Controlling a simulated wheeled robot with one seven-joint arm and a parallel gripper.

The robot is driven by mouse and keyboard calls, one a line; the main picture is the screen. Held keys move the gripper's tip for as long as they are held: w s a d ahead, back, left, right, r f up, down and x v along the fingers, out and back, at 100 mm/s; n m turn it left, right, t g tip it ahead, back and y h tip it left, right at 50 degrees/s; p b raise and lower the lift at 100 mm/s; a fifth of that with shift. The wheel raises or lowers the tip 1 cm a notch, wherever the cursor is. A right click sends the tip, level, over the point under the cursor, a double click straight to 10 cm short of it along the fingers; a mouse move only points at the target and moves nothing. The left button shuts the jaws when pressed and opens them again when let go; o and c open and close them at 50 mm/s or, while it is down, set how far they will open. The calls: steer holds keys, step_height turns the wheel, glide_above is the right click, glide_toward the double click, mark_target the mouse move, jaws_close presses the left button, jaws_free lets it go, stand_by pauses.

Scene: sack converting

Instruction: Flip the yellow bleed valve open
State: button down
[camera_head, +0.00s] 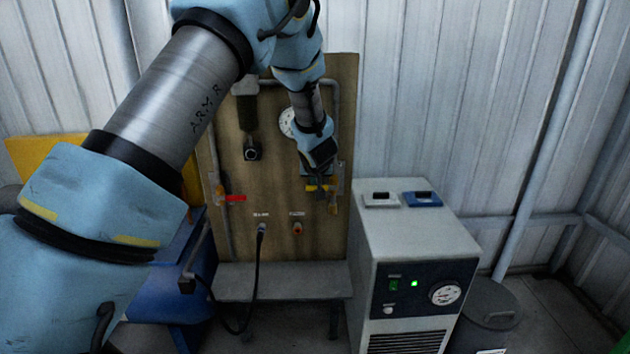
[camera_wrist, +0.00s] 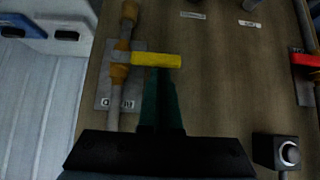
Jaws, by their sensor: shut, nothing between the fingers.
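The yellow bleed valve handle (camera_wrist: 156,60) sticks out sideways from an upright pipe with brass fittings in the wrist view, lying crosswise to the pipe. In the head view the yellow handle (camera_head: 320,187) shows on the right side of the brown board, partly behind my gripper. My gripper (camera_wrist: 162,76) is shut and empty, with its dark green fingers close together. The fingertips are right at the edge of the yellow handle; I cannot tell whether they touch it. In the head view my gripper (camera_head: 318,188) is in front of the board, at the valve.
A red handle (camera_head: 236,198) is on the board's left side. A pressure gauge (camera_head: 287,122) is partly hidden by my arm. A black hose (camera_head: 257,280) hangs from the board. A grey dryer cabinet (camera_head: 414,235) stands close on the right, with a bin (camera_head: 487,305) beside it.

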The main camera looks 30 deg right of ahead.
steer(key=shift+f+b, duration=0.2)
steer(key=shift+b, duration=0.1)
steer(key=shift+a+b, duration=0.1)
steer(key=shift+b, duration=0.6)
